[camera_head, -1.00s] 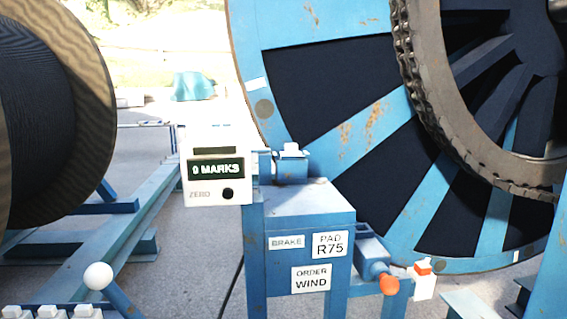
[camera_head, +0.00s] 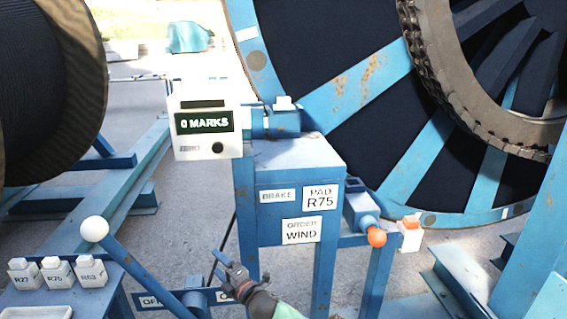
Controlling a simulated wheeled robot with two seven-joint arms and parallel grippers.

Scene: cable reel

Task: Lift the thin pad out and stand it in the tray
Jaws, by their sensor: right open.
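My right gripper (camera_head: 230,268) is at the bottom centre, in front of the blue brake stand, open and with nothing seen between its fingers. My left gripper is not in view. The blue stand (camera_head: 295,165) carries signs reading BRAKE, PAD R75 and ORDER WIND. On its right side is a blue housing (camera_head: 357,208) with an orange knob (camera_head: 376,237). Beside the knob is a white block with an orange top (camera_head: 411,236). I cannot tell which part is the thin pad. A white tray (camera_head: 38,312) shows partly at the bottom left corner.
White blocks marked R27 (camera_head: 24,275), R75 (camera_head: 58,273) and R63 (camera_head: 91,273) stand behind the tray. A white-knobbed lever (camera_head: 94,229) rises beside them. The counter (camera_head: 208,122) reads 0 MARKS. The large blue reel (camera_head: 380,85) fills the back right.

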